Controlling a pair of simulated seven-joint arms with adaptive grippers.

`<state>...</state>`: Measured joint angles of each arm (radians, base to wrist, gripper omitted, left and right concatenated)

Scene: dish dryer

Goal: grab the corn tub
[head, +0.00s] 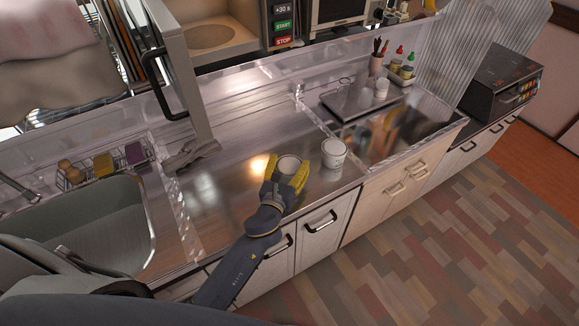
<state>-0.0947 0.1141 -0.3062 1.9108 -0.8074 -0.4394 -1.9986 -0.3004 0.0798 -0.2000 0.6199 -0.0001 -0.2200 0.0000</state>
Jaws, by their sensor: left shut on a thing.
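My left gripper (287,178), yellow and dark grey, is over the steel counter near its front edge. It is shut around a white tub (289,165) with a round top, with its fingers on either side of it. A second white tub (334,153) with small print stands upright on the counter just to the right, apart from the gripper. The print is too small to read, so I cannot tell which of the two is the corn tub. My right gripper is not in view.
A sink (100,225) and a wire rack (105,165) with sponges are at left.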

